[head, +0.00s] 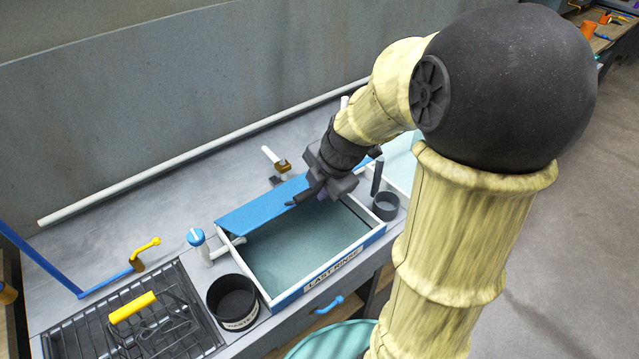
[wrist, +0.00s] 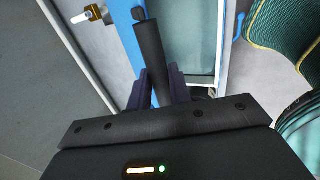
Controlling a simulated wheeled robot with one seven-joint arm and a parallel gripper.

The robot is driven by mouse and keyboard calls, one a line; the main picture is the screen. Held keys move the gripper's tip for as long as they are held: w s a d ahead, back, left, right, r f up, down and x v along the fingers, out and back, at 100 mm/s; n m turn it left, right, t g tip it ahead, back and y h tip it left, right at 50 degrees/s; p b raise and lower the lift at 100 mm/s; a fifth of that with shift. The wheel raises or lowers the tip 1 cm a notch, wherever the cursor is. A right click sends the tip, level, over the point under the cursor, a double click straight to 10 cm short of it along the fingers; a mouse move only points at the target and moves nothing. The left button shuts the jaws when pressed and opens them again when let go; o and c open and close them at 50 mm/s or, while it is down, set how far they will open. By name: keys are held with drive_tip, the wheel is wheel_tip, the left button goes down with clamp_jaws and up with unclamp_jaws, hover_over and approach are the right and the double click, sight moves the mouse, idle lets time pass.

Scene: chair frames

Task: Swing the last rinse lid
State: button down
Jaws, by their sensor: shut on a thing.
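The last rinse basin (head: 318,287) is a white-rimmed tank with blue-green water and a "LAST RINSE" label on its front. Its blue lid (head: 255,207) is at the back of the basin, raised and tilted, with the front of the water uncovered. The lid's blue edge also shows in the wrist view (wrist: 122,45). My gripper (head: 314,190) is at the lid's right part. In the wrist view my gripper (wrist: 158,90) has its purple fingers shut on a dark bar handle (wrist: 150,52) beside the lid. My gripper partly hides the lid's right end.
A black waste pot (head: 232,300) and a blue-topped tap (head: 196,238) stand left of the basin. A wire rack (head: 85,328) with a yellow handle lies farther left. A dark cup (head: 385,206) stands at the right. A white pipe (head: 190,155) runs along the back wall.

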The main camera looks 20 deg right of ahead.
drive_tip(key=s+d+f+b, duration=0.1)
drive_tip(key=s+f+b, duration=0.3)
drive_tip(key=f+b, duration=0.2)
drive_tip(key=shift+s+d+f+b, duration=0.15)
drive_tip(key=shift+d+b, duration=0.1)
drive_tip(key=shift+b, duration=0.5)
wheel_tip(320, 180, down, 8)
drive_tip(key=s+b, duration=0.3)
drive_tip(key=b, duration=0.6)
drive_tip(key=shift+d+r, duration=0.25)
drive_tip(key=shift+d, duration=0.2)
drive_tip(key=c, duration=1.2)
unclamp_jaws()
drive_tip(key=shift+r, duration=0.1)
